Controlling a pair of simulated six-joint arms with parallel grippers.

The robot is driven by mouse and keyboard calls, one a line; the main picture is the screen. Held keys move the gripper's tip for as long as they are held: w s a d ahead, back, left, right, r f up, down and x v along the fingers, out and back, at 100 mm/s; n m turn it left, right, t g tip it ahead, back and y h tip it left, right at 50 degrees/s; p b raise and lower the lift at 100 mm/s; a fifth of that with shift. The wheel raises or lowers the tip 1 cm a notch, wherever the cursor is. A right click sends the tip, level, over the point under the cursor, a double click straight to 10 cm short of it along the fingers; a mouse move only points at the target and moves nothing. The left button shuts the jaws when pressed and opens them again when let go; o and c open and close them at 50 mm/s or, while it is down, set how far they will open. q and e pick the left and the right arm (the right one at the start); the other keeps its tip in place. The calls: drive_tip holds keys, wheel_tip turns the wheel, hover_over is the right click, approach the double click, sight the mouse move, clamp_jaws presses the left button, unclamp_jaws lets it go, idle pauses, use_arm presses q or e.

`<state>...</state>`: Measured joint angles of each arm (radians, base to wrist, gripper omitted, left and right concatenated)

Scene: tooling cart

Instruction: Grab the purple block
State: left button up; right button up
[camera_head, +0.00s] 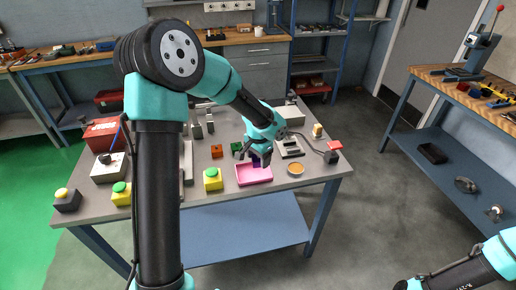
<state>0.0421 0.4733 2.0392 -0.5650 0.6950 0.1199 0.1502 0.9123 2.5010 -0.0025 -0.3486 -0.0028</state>
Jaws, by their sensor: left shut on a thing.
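The purple block (257,161), dark and small in the picture, is at the far part of the pink tray (250,181) on the grey cart top. My left gripper (254,155) reaches down over the tray from above and is shut on the purple block. The fingers cover part of the block, so I cannot tell whether it touches the tray floor. My right arm shows only in the bottom right corner, and its gripper is out of view.
A green block (236,146) and an orange-brown block (216,151) stand behind the tray. A red-topped box (333,152) stands at the right edge.

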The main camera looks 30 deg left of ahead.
use_arm(q)
drive_tip(key=shift+s+d+r, duration=0.1)
drive_tip(key=shift+s+d, duration=0.3)
drive_tip(key=shift+s, duration=0.25)
drive_tip(key=shift+s+d+r, duration=0.1)
drive_tip(key=shift+s+d, duration=0.25)
drive_tip(key=shift+s, duration=0.25)
